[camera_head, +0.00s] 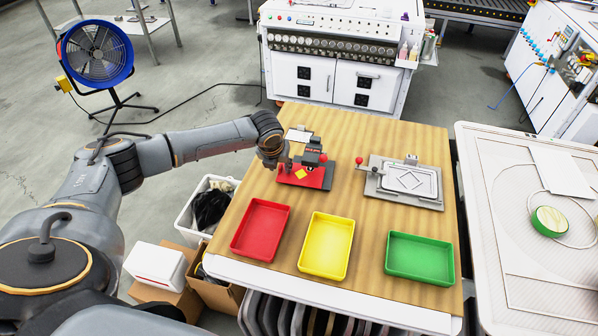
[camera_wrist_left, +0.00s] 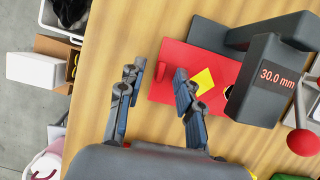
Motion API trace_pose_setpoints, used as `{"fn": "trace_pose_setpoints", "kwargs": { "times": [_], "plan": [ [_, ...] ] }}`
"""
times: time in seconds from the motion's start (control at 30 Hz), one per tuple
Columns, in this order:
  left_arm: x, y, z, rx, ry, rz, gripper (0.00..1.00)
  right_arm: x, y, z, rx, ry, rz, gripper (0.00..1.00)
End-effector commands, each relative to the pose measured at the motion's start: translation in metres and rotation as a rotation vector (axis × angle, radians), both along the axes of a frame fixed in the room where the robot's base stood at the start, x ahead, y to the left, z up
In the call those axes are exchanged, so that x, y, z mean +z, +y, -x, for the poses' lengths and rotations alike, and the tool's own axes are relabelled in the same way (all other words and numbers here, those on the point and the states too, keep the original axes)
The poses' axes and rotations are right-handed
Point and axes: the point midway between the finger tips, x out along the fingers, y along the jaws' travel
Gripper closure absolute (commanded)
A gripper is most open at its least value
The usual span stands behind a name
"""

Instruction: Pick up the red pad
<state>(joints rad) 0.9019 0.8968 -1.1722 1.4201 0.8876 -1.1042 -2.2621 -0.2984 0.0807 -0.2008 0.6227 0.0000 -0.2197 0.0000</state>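A flat red pad-like plate (camera_head: 318,181) lies on the wooden table under a dark gauge. It also shows in the left wrist view (camera_wrist_left: 223,68), with a yellow square (camera_wrist_left: 204,81) on it. The dark gauge (camera_wrist_left: 262,85) reads 30.0 mm and covers part of the plate. My left gripper (camera_wrist_left: 160,76) is open, its fingers apart, at the plate's left side. A small red piece shows beside its right fingertip; whether it is separate from the plate I cannot tell. In the head view my left gripper (camera_head: 283,166) hides the plate's left end. My right gripper is not in view.
Red (camera_head: 261,229), yellow (camera_head: 327,245) and green (camera_head: 419,258) trays stand along the table's front. A grey fixture (camera_head: 404,183) with a metal plate sits right of the gauge. A red ball knob (camera_wrist_left: 303,142) sticks out beside the gauge. Bare wood (camera_head: 345,195) lies between gauge and fixture.

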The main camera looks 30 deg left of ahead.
Motion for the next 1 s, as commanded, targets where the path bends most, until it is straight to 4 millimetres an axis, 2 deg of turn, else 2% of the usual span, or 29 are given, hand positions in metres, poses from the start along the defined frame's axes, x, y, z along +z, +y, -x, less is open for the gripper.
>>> {"fn": "trace_pose_setpoints", "kwargs": {
  "times": [0.1,0.23,0.4,0.8,1.0],
  "plan": [
    [-0.002,0.000,-0.001,-0.001,-0.001,-0.001,0.65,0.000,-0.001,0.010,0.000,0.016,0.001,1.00],
    [-0.001,0.000,-0.001,0.000,-0.001,0.000,0.67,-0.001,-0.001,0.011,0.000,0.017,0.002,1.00],
    [-0.001,0.000,0.000,0.000,-0.001,0.000,1.00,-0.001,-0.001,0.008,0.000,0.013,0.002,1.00],
    [0.000,0.000,-0.001,0.001,-0.001,0.001,1.00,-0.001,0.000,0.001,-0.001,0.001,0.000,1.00],
    [0.011,0.001,-0.002,0.001,-0.005,0.001,1.00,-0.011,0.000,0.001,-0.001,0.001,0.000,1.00]
  ]
}}
